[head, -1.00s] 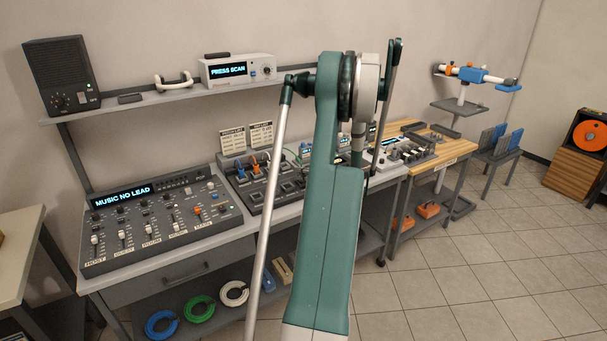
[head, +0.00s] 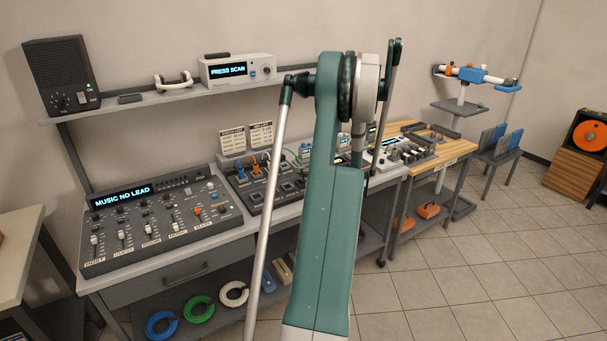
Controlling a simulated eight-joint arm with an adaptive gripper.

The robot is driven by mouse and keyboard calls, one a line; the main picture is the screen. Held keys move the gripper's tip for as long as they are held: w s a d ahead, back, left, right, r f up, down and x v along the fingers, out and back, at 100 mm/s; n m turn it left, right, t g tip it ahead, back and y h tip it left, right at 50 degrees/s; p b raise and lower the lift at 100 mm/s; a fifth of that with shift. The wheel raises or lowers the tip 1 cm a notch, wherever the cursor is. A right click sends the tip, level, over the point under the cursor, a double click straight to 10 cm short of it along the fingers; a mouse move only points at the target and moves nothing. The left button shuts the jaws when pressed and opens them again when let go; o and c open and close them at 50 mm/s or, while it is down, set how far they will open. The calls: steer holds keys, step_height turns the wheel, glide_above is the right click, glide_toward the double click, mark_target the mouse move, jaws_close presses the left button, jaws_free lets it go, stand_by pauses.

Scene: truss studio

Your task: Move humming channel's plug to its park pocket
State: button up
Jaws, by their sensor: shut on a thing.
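The patch bay (head: 262,200) is a dark panel on the grey desk, to the left of my arm. Blue plugs (head: 241,173) and an orange plug (head: 256,168) stand near its back edge, with thin cables around them. Several square pockets show on its face, but I cannot tell which is the park pocket. Two label cards stand behind it, too small to read fully. The mixer (head: 155,225) reads "MUSIC NO LEAD". My green arm covers the right part of the bay, and my gripper and whatever it holds are hidden.
A shelf (head: 150,98) above carries a speaker (head: 62,75), a headset (head: 173,81) and a unit (head: 238,69) reading "PRESS SCAN". A wooden bench (head: 440,150) stands to the right. Coiled cables (head: 198,309) lie on the lower shelf.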

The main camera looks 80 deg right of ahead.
steer(key=shift+f+b, duration=0.35)
steer(key=shift+f, duration=0.25)
stand_by(0.3)
steer(key=o, duration=0.6)
steer(key=shift+p+v, duration=0.5)
steer(key=shift+v, duration=5.05)
